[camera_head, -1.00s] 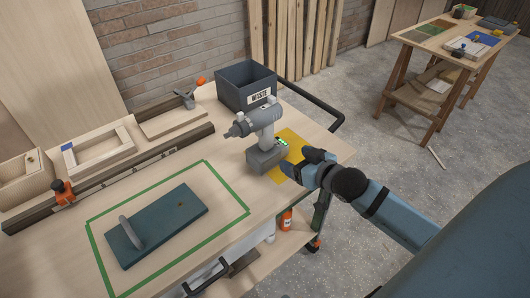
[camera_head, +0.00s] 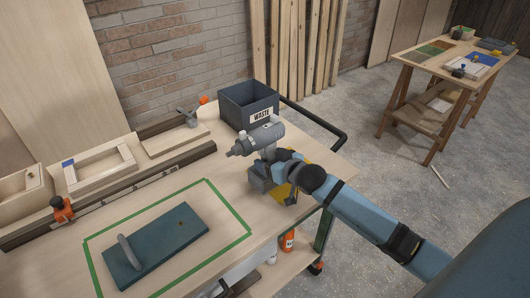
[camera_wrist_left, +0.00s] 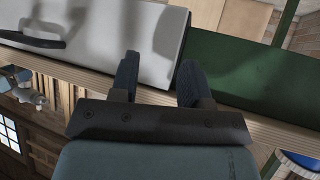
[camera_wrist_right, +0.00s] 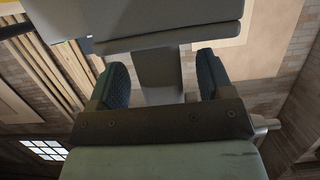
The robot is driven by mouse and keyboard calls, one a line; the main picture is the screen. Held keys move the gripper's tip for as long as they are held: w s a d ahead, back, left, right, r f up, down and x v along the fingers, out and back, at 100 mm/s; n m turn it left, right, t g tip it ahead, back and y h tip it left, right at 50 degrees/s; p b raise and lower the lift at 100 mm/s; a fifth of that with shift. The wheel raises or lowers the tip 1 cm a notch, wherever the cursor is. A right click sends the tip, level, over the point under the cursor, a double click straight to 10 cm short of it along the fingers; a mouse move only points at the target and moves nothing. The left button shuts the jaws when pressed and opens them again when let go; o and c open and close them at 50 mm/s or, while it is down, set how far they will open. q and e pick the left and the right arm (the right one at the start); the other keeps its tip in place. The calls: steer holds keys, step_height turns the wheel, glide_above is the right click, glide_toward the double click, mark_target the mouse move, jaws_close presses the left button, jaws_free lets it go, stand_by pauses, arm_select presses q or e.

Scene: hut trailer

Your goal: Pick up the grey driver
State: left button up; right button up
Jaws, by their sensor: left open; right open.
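The grey driver (camera_head: 262,138) stands upright on its battery base on the workbench, its nose pointing left. My right gripper (camera_head: 275,164) is at its handle and hides part of the handle and base in the head view. In the right wrist view the driver's handle (camera_wrist_right: 158,72) lies between the two open fingers, with gaps showing on both sides. My left gripper (camera_wrist_left: 158,80) is open and empty in the left wrist view, in front of a white panel and a green surface; it does not show in the head view.
A dark waste bin (camera_head: 249,103) stands just behind the driver. A yellow patch (camera_head: 285,191) lies beneath the right gripper. A teal board with a handle (camera_head: 157,247) lies inside a green taped outline at the front left. A black rail (camera_head: 318,122) edges the bench's right end.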

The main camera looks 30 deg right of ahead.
steer(key=shift+w+a+f, duration=0.1)
steer(key=shift+w+f, duration=0.1)
steer(key=shift+w, duration=0.35)
jaws_close()
steer(key=shift+r, duration=0.15)
steer(key=shift+r, duration=0.55)
step_height(320, 180, up, 17)
steer(key=p, duration=0.2)
glide_above(269, 125)
steer(key=shift+r, duration=0.9)
